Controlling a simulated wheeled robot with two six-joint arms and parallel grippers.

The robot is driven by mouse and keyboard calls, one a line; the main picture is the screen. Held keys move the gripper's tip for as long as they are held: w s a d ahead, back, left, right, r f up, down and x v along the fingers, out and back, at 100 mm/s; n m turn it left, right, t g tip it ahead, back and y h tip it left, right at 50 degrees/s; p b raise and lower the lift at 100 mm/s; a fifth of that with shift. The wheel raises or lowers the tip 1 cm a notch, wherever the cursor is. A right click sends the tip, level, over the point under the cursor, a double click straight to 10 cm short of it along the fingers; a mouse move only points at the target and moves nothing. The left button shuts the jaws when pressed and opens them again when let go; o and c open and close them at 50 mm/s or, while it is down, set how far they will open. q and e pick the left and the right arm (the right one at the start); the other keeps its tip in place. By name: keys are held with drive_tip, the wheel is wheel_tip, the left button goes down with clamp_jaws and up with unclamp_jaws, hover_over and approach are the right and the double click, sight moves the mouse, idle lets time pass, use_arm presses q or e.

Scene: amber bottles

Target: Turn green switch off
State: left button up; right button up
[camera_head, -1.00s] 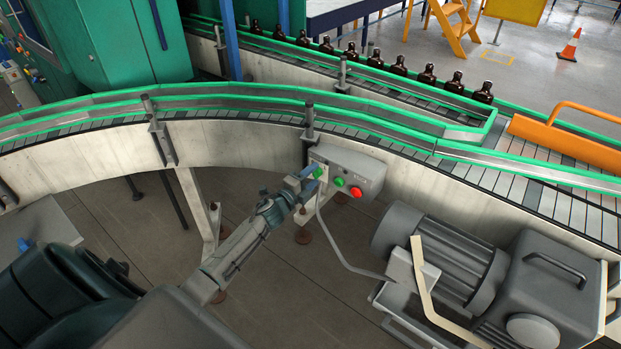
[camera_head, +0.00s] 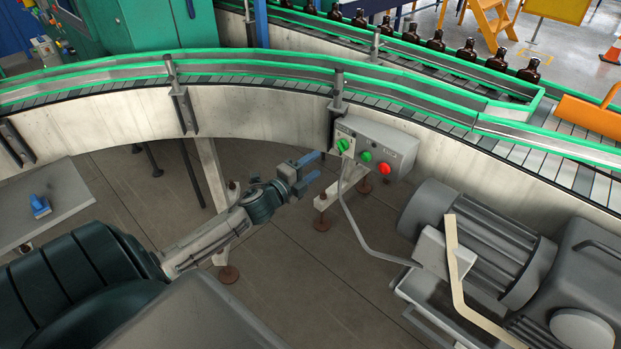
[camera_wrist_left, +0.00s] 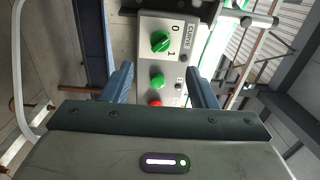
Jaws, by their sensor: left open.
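The green switch (camera_head: 343,145) is a rotary knob on a light plate at the left end of a grey control box (camera_head: 400,144). In the left wrist view the switch (camera_wrist_left: 160,41) faces me, with the marks 0 and 1 beside it; its bar is tilted, and I cannot surely tell which mark it points to. My left gripper (camera_head: 311,168) is open and empty, left of and slightly below the switch, apart from it. In the wrist view its two blue fingers stand either side of the box, short of the switch. My right gripper is not in view.
A green button (camera_head: 366,156) and a red button (camera_head: 384,169) sit on the same box. The curved conveyor (camera_head: 260,70) runs behind it, with several amber bottles (camera_head: 465,50) on the far line. A grey motor (camera_head: 480,240) stands at lower right. A cable hangs below the box.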

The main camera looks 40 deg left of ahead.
use_arm(q)
drive_tip(key=shift+s+d+b, duration=0.15)
drive_tip(key=shift+s+b, duration=0.2)
drive_tip(key=shift+b, duration=0.05)
idle(0.4)
